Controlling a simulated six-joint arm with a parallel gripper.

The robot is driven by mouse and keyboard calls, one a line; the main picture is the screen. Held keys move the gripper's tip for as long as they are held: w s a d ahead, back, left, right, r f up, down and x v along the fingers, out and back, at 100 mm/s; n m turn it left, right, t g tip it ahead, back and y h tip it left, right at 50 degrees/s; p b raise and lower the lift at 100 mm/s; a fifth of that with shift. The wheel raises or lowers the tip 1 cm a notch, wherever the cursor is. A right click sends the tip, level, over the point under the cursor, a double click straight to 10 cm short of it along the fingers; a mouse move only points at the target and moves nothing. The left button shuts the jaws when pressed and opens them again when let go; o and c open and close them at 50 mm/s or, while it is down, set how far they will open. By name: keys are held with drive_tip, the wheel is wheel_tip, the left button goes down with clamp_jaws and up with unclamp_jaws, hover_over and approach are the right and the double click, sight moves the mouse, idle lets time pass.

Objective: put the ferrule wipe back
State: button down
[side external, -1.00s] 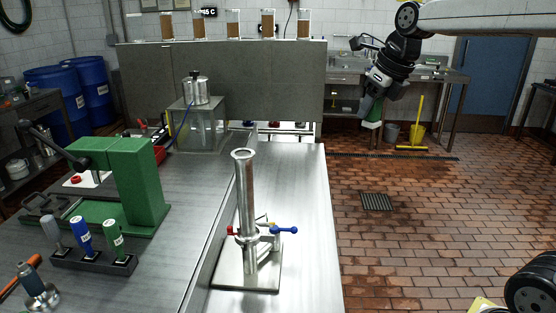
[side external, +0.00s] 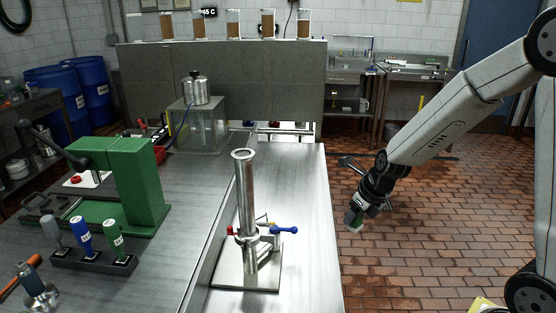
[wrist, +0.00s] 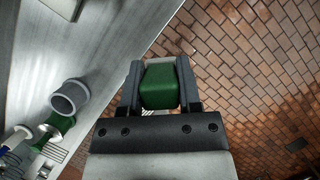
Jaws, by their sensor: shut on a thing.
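My gripper (side external: 357,218) hangs to the right of the steel bench, out over the brick floor. Its jaws are shut on a green block-like thing (wrist: 159,86), which I take to be the ferrule wipe. In the wrist view it sits between the two fingers (wrist: 160,85). In the side view a green and pale part of the wipe (side external: 355,222) shows at the fingertips. Its lower end is hard to make out.
A steel tube on a stand (side external: 245,200) with red and blue handles rises from the bench (side external: 305,190). A green press (side external: 140,185) and a rack of several handled tools (side external: 92,260) stand at left. A clear box (side external: 200,130) with a metal canister (side external: 196,90) is behind.

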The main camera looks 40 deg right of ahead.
drive_tip(key=shift+f, duration=0.75)
drive_tip(key=shift+w+d+f, duration=0.35)
drive_tip(key=shift+w+f, duration=1.2)
drive_tip(key=shift+w, duration=0.65)
drive_tip(key=shift+w+d+f, duration=0.4)
drive_tip(key=shift+w+f, duration=1.15)
drive_tip(key=shift+w, duration=0.7)
drive_tip(key=shift+w+d+f, duration=0.35)
drive_tip(key=shift+w+f, duration=1.2)
drive_tip(key=shift+w, duration=0.65)
drive_tip(key=shift+w+f, duration=0.15)
drive_tip(key=shift+f, duration=0.05)
drive_tip(key=shift+w+f, duration=0.1)
drive_tip(key=shift+f, duration=1.55)
drive_tip(key=shift+f, duration=0.15)
